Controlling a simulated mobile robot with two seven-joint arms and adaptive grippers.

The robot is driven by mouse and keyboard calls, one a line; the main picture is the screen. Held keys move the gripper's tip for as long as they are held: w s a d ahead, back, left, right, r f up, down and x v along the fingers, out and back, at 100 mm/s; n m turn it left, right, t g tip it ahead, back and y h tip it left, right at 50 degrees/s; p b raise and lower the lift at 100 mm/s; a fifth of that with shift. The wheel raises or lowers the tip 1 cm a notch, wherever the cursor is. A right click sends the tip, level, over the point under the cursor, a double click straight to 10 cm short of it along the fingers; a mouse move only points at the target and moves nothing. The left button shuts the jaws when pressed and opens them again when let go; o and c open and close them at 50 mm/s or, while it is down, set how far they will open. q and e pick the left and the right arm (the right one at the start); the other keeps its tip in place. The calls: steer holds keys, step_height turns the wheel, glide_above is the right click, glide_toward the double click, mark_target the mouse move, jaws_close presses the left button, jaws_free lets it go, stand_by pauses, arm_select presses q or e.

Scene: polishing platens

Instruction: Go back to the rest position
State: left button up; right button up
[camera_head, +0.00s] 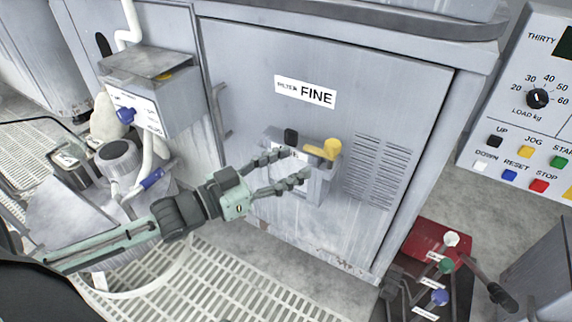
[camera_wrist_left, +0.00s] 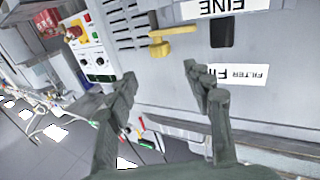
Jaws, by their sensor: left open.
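My left gripper (camera_head: 298,165) reaches in from the left in the head view, in front of the grey cabinet door (camera_head: 250,90) labelled FINE. Its two fingers are spread and nothing shows between them. The fingertips appear close to a small bracket on the door with a yellow handle (camera_head: 322,150); I cannot tell whether they touch it. In the left wrist view the open fingers (camera_wrist_left: 160,78) show below the yellow handle (camera_wrist_left: 172,40) and a dark square opening (camera_wrist_left: 222,33). My right gripper is in neither view.
A grey box (camera_head: 150,90) with a blue knob stands left of the door. A control panel (camera_head: 520,120) with a dial and coloured buttons is at the right. Coloured knobs on a red-backed stand (camera_head: 440,235) stand at lower right. White grating (camera_head: 230,280) covers the floor.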

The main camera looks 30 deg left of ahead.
arm_select(q)
steer(key=shift+s+a, duration=0.1)
steer(key=shift+s, duration=0.1)
stand_by(0.4)
steer(key=s+a+f+n+g+y+p, duration=0.1)
steer(key=s+a+f+n+g+y, duration=0.2)
steer(key=f, duration=0.5)
steer(key=a+f+g+y+p, duration=0.2)
steer(key=f+y, duration=0.3)
steer(key=f, duration=0.4)
steer(key=s+f+n+g+y+p, duration=0.1)
steer(key=s+f+g+y, duration=0.1)
steer(key=s+f+g, duration=0.5)
steer(key=s+f, duration=0.1)
steer(key=s, duration=0.4)
steer(key=shift+s+d+f+g, duration=0.3)
steer(key=shift+f, duration=0.05)
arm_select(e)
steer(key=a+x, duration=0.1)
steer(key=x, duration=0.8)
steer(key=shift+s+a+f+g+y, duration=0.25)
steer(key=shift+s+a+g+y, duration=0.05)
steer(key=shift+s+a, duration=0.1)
